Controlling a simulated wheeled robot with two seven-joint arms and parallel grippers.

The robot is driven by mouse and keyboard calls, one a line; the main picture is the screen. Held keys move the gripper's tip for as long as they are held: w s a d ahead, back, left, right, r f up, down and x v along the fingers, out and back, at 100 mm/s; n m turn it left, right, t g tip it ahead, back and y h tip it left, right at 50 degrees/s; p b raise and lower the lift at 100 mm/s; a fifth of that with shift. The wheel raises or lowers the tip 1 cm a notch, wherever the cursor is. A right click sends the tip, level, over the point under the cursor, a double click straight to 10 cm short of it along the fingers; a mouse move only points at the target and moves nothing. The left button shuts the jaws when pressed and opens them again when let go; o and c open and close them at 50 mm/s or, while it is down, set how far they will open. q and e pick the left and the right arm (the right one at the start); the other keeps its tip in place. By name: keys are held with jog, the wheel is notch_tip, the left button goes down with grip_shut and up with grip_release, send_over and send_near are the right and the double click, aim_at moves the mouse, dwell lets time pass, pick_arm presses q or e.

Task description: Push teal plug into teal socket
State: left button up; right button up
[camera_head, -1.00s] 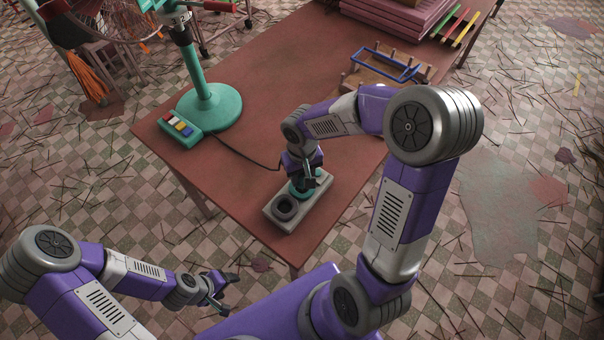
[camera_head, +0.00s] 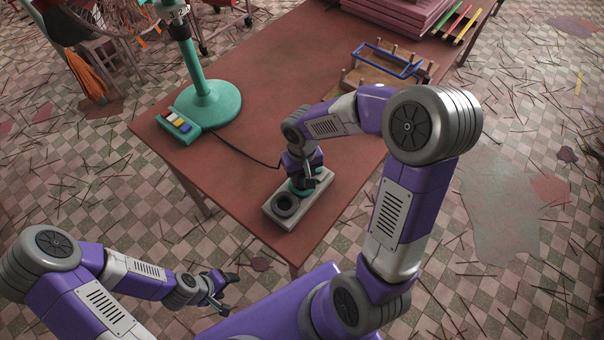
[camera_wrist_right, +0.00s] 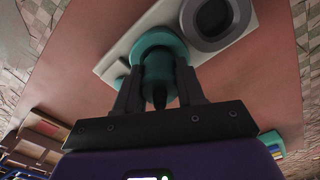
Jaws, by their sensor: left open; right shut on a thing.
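The teal plug (camera_wrist_right: 158,72) is between the fingers of my right gripper (camera_wrist_right: 157,92) in the right wrist view. Its far end meets the teal ring of the teal socket (camera_wrist_right: 156,38). The gripper hides part of the join, so I cannot tell how deep the plug sits. The socket is on a pale grey block (camera_head: 272,214) at the table's near end. My right gripper (camera_head: 307,178) is over the far half of that block in the head view. My left gripper (camera_head: 220,290) is open and empty, low in front of the table.
A dark grey ring (camera_head: 284,206) is on the block beside the teal socket. A teal stand (camera_head: 211,103) with a button box (camera_head: 178,125) and cable is at the table's left. A wooden rack (camera_head: 383,68) and pink slabs (camera_head: 420,12) are farther back. The middle tabletop is clear.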

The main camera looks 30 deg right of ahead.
jog(key=shift+f+b, duration=0.4)
jog(key=shift+f, duration=0.1)
jog(key=o, duration=1.1)
jog(key=shift+r+p, duration=0.95)
jog(key=shift+r, duration=2.85)
